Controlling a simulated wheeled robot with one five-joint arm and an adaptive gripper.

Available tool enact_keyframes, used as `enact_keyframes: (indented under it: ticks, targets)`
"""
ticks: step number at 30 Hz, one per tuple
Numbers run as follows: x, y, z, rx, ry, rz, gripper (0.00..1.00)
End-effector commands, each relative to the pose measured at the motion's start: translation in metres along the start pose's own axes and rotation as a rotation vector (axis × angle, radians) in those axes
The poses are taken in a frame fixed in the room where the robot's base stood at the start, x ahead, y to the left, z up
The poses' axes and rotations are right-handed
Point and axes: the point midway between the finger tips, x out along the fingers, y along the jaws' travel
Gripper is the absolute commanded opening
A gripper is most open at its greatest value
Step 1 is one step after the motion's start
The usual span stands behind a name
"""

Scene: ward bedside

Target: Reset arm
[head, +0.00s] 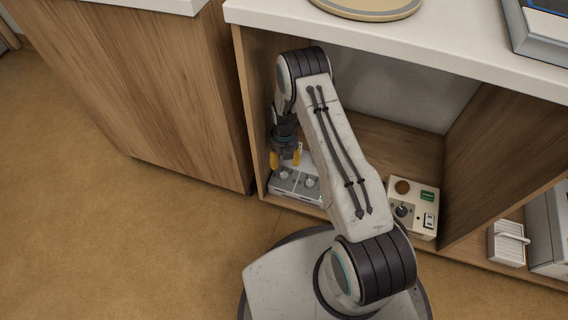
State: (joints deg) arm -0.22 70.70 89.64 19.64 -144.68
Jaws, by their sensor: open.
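My arm reaches from the base at the bottom up into an open wooden shelf compartment (395,150). My gripper (286,160) points downward at the compartment's left side. Its yellow-orange fingertips are apart, and nothing shows between them. It is just above a grey-white device with knobs (296,184) on the compartment floor. I cannot tell whether the gripper touches this device. My arm hides part of the compartment and part of the device.
A cream box with a dial and green label (412,206) stands right of my arm. A white countertop (440,48) overhangs the compartment, with a round tan object (366,8) and a grey-framed item (540,30) on it. A wooden cabinet (150,85) stands left. Floor at left is clear.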

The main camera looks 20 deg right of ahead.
Motion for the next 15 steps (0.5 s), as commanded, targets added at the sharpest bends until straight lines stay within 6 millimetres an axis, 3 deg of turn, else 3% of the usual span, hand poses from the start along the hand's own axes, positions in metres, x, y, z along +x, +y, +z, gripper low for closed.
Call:
enact_keyframes:
  ticks: [15]
  targets:
    - [-0.0095,-0.0002,-0.0003,0.0,0.001,0.0,0.57]
